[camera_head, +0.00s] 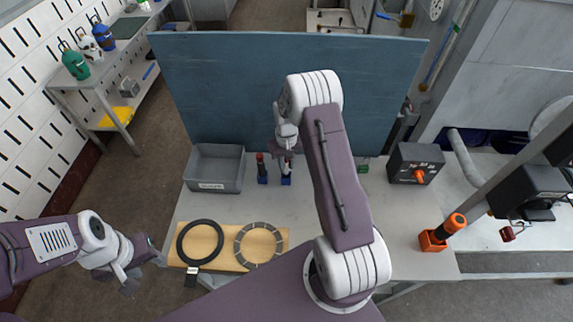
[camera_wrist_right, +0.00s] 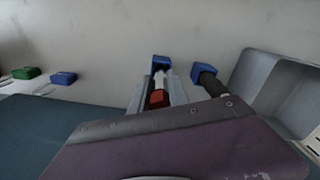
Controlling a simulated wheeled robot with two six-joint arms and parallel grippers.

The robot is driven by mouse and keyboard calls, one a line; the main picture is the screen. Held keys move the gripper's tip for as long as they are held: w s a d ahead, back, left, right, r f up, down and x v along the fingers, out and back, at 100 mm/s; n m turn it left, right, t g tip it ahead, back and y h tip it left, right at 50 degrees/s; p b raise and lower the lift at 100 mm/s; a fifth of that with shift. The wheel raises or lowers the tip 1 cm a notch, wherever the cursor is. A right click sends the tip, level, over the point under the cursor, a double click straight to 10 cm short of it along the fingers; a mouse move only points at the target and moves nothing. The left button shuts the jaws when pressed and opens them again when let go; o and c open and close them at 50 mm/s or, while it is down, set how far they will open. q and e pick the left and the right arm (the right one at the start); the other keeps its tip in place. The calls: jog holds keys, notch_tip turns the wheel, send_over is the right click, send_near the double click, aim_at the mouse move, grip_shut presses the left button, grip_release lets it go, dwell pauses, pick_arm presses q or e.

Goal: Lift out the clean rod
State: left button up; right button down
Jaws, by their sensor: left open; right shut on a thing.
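The pale rod with a red end (camera_wrist_right: 158,98) is between the fingers of my right gripper (camera_head: 286,158), which is shut on it. Its pale part reaches toward a blue holder (camera_wrist_right: 160,62); I cannot tell whether it is still seated. The holder also shows in the head view (camera_head: 286,181). A dark rod (camera_head: 261,167) stands just left of it in another blue holder (camera_head: 262,180); this rod also shows in the right wrist view (camera_wrist_right: 214,87). My left gripper (camera_head: 144,274) is open and empty off the table's left front corner.
A grey bin (camera_head: 214,188) stands left of the rods. A wooden board (camera_head: 228,230) with two rings lies in front. A black box with an orange knob (camera_head: 415,163) and an orange holder (camera_head: 432,241) stand right. A blue panel (camera_head: 290,85) rises behind.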

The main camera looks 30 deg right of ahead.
jog(key=shift+r+p, duration=1.8)
jog(key=shift+r, duration=0.75)
jog(key=shift+f, duration=0.1)
